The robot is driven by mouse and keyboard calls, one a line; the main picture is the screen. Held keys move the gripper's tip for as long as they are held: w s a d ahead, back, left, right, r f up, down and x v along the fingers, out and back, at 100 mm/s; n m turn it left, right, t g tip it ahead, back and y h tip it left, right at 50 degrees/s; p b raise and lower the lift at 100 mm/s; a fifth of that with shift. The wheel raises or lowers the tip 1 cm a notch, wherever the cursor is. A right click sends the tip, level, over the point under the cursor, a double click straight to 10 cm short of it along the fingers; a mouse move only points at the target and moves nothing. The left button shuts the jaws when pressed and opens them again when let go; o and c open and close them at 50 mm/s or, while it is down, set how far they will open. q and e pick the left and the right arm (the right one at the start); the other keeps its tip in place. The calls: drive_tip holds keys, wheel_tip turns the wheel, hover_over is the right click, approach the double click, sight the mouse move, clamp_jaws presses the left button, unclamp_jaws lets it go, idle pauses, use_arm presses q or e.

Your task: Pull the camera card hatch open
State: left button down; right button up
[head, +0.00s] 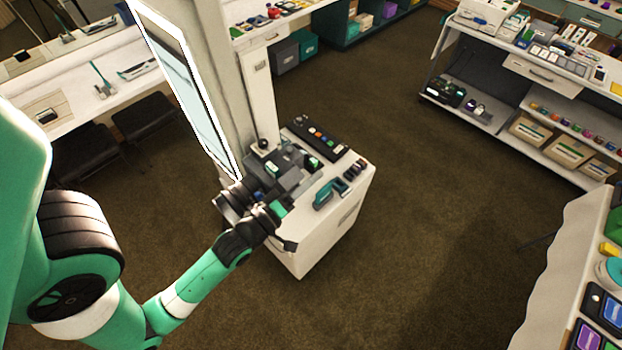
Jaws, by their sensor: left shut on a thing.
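A dark camera (288,168) sits on top of a small white cabinet in the middle of the head view. My left gripper (280,211) is at the near side of the camera, shut on a small part there that looks like the card hatch. The hatch itself is mostly hidden by the gripper, and I cannot tell how far it stands open. My right gripper is not in view.
The white cabinet (322,237) also carries a black button panel (318,138) and a teal-handled item (325,193). A tall bright panel (185,85) and a pillar stand close on the left. Shelves (540,80) stand far right. The brown floor to the right is clear.

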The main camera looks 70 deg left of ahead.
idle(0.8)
use_arm(q)
drive_tip(key=n, duration=0.1)
drive_tip(key=r+n+p, duration=0.1)
drive_tip(key=n, duration=0.1)
drive_tip(key=shift+s+a+r, duration=0.1)
drive_tip(key=shift+a+r, duration=0.15)
drive_tip(key=shift+a, duration=0.05)
drive_tip(key=c, duration=0.8)
unclamp_jaws()
drive_tip(key=shift+o, duration=0.2)
